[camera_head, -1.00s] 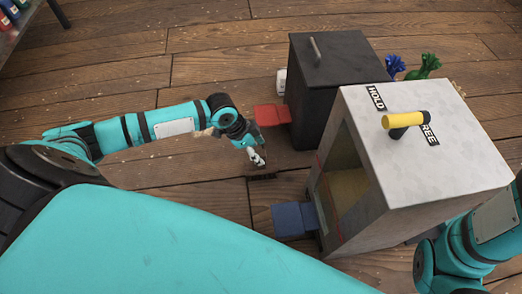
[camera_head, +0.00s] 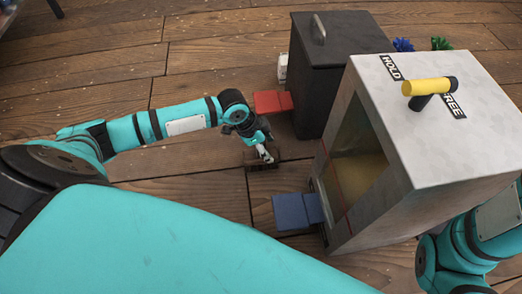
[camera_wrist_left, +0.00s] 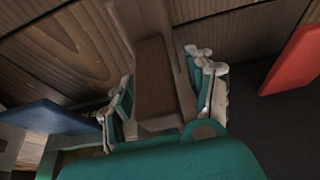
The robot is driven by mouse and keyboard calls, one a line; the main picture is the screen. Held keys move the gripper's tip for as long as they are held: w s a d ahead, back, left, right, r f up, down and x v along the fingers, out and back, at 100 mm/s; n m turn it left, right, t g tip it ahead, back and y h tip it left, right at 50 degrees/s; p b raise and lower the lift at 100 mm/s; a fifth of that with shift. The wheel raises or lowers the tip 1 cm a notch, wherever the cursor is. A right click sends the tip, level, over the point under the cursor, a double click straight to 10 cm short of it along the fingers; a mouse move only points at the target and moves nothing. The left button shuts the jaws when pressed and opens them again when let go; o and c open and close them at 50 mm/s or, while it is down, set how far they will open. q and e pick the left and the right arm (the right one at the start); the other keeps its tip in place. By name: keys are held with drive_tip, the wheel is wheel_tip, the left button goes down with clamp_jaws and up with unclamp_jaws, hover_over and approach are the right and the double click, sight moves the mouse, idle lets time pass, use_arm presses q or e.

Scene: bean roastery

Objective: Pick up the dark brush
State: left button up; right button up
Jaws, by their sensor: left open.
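The dark brush (camera_head: 262,165) is a small dark brown block low on the wooden floor, between the red and blue pedals, partly hidden by my left gripper (camera_head: 265,154). My left gripper reaches down over it. In the left wrist view the brush (camera_wrist_left: 154,78) shows as a long brown block between the two open fingers of my left gripper (camera_wrist_left: 163,95). A gap shows on its right side; contact on the left is unclear. My right arm shows at the lower right of the head view, but its gripper is out of view.
A black bin (camera_head: 345,60) with a red pedal (camera_head: 272,102) stands behind. A pale box (camera_head: 445,150) with a yellow-ended handle (camera_head: 427,87) and a blue pedal (camera_head: 298,210) stands at right. Blue and green tufts show behind. The floor at left is clear.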

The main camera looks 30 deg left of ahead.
use_arm(q)
drive_tip(key=shift+c, duration=0.4)
clamp_jaws()
drive_tip(key=shift+r, duration=0.1)
wheel_tip(320, 180, up, 8)
drive_tip(key=p, duration=0.7)
drive_tip(key=shift+r, duration=0.25)
drive_tip(key=shift+r+p, duration=0.55)
drive_tip(key=shift+r, duration=0.15)
